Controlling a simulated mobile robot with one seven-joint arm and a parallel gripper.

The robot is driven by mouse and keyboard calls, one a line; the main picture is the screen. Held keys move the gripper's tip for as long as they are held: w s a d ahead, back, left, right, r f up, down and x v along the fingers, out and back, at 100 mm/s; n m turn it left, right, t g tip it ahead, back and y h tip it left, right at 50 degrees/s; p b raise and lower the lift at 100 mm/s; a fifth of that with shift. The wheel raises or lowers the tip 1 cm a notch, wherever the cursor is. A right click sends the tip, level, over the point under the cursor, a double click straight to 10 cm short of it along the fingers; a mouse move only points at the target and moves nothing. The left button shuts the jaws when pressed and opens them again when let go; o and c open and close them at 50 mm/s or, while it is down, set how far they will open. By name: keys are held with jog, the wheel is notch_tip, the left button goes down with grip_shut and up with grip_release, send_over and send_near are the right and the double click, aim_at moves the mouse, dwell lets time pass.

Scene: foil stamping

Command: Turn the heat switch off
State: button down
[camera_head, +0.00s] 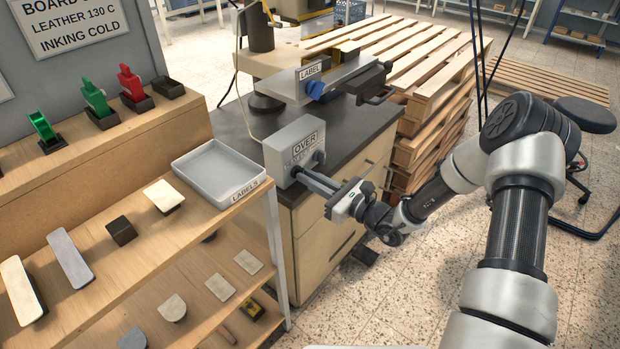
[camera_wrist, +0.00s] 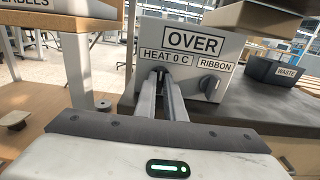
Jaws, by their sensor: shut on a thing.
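A grey control box (camera_head: 282,147) stands on the dark bench top, with an OVER sign on it. The wrist view shows the same box (camera_wrist: 225,52) with labels HEAT 0 C (camera_wrist: 165,57) and RIBBON (camera_wrist: 215,66). My gripper (camera_head: 299,173) reaches the box's front face from the right. In the wrist view my gripper (camera_wrist: 160,76) is shut on the heat switch, just below the HEAT label. The switch is mostly hidden between the fingertips. The dark ribbon knob (camera_wrist: 209,84) sits free, right of my fingers.
A grey LABELS tray (camera_head: 214,172) stands on the wooden shelf left of the box. A press with a LABEL plate (camera_head: 312,71) stands behind it. A dark WASTE bin (camera_wrist: 278,72) is right of the box. Stacked wooden pallets (camera_head: 440,85) stand beyond the bench.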

jog(key=shift+f, duration=0.1)
dwell(0.3)
jog(key=c, duration=1.8)
grip_release()
jog(key=shift+c, duration=0.2)
jog(key=p+v, duration=0.2)
jog(key=v, duration=1.5)
jog(key=shift+s+d+p, duration=0.2)
jog(key=shift+s+p, duration=0.05)
jog(key=shift+p, duration=0.05)
